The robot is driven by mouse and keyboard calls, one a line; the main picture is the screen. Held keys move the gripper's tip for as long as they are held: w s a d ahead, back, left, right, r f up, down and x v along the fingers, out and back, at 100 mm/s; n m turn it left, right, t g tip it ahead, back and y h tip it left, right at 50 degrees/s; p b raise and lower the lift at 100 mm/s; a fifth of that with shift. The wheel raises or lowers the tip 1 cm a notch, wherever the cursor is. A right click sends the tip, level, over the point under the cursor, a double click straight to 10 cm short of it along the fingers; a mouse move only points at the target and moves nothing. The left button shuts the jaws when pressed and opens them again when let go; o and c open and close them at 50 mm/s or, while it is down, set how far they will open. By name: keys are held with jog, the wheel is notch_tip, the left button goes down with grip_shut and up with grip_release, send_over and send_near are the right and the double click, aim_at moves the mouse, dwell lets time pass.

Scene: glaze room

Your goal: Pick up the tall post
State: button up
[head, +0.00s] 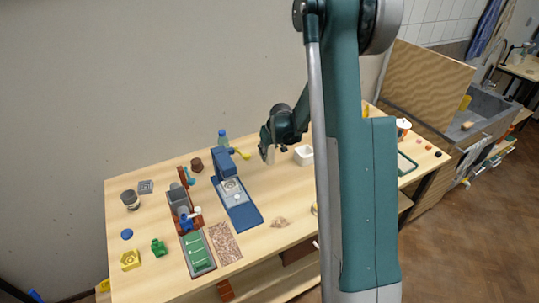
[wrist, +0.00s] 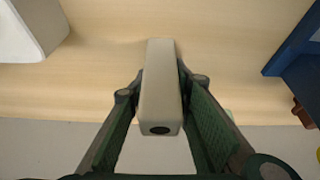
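The tall post (wrist: 159,85) is a pale grey-beige square bar with a dark round hole in its near end, seen in the wrist view. My gripper (wrist: 160,78) has one green-padded finger on each side of it, with both fingertips close against its sides, so it looks shut on the post. In the head view my gripper (head: 268,150) is low over the back of the table, and the post there is too small to make out clearly. I cannot tell whether the post's far end touches the table.
Several small items lie on the left of the wooden table (head: 285,205). The wall runs close behind.

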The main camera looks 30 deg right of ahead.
jog(key=shift+r, duration=0.15)
jog(key=shift+c, duration=0.5)
notch_tip(320, 180, up, 10)
dwell(0.5)
